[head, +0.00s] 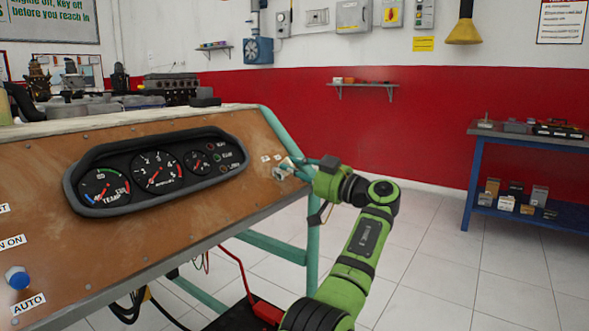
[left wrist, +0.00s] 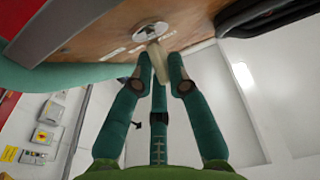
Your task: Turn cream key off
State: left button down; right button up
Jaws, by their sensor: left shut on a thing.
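The cream key (left wrist: 156,60) sticks out of a round metal switch (left wrist: 151,32) on the brown wooden panel, between two small white labels. In the head view the switch is at the panel's right end, largely covered by my fingers. My left gripper (left wrist: 161,66) has its green fingers closed around the key, one fingertip on each side. In the head view my left gripper (head: 295,168) reaches the panel from the right. The key's exact turn angle is hard to tell. My right gripper is in neither view.
A gauge cluster (head: 158,170) sits left of the key, with a blue button (head: 17,277) at the far left. The teal frame (head: 312,225) runs along the panel's right edge. A blue bench (head: 470,185) stands far right, with clear floor between.

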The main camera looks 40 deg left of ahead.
pick_arm(q)
jog(key=shift+a, duration=0.1)
dwell(0.4)
jog(key=c, duration=1.2)
grip_release()
jog(key=shift+s+a, duration=0.1)
jog(key=w+d+f, duration=0.1)
jog(key=d, duration=1.1)
jog(key=shift+w+f, duration=0.25)
jog(key=shift+f, duration=0.05)
